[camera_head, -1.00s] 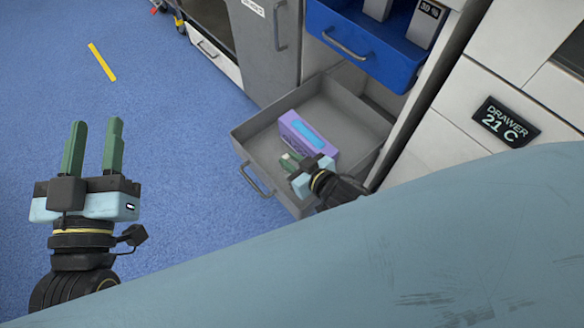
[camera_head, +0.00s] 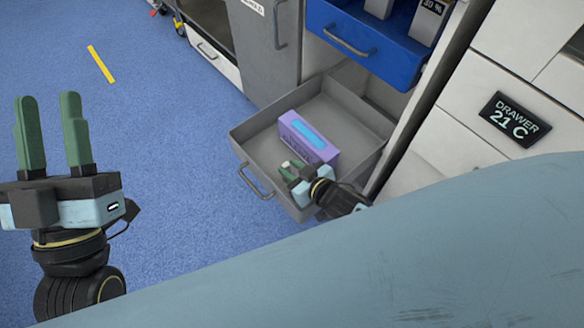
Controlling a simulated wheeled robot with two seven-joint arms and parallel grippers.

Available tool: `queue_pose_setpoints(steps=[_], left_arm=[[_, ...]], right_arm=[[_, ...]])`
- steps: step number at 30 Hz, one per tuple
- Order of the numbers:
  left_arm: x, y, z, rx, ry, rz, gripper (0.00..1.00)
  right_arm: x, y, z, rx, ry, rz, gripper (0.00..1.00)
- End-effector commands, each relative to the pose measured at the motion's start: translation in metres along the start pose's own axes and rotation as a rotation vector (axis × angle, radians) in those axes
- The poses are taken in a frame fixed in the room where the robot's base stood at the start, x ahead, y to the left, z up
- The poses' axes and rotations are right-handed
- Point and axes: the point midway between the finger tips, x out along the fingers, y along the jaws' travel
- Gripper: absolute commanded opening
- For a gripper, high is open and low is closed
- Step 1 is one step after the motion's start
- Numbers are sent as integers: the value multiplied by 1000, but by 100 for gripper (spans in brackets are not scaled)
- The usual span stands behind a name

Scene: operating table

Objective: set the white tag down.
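My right gripper (camera_head: 292,167) is low inside the open grey drawer (camera_head: 250,133), near its front. Its green fingers are close together. A small whitish piece, which looks like the white tag (camera_head: 287,163), shows at the fingertips, mostly hidden by them. The gripper is just in front of a purple box (camera_head: 307,140) with a blue panel that lies in the drawer. I cannot tell whether the tag touches the drawer floor. My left gripper (camera_head: 50,130) is open and empty above the blue floor at the left.
A blue drawer (camera_head: 365,45) with several containers is open above the grey one. A white cabinet with a display (camera_head: 510,119) reading "DRAWER 21 C" stands at the right. A large pale blue surface fills the lower right.

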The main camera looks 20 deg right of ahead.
Motion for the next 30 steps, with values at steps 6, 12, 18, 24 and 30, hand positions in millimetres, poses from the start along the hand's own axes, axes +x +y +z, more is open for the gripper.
queue_pose_setpoints(steps=[6,12,18,24,30], left_arm=[[0,0,0,0,-1,0,36],[1,0,0,0,-4,0,36],[2,0,9,-2,-109,-2,36],[-2,-4,34,4,-308,-10,36],[-18,-10,66,16,-529,-25,36]], right_arm=[[0,0,-1,0,0,0,41],[-1,0,-2,-1,1,0,41],[-16,0,-4,0,-3,0,41],[-42,0,-4,0,-1,0,41],[-62,0,-4,-1,-1,0,41]])
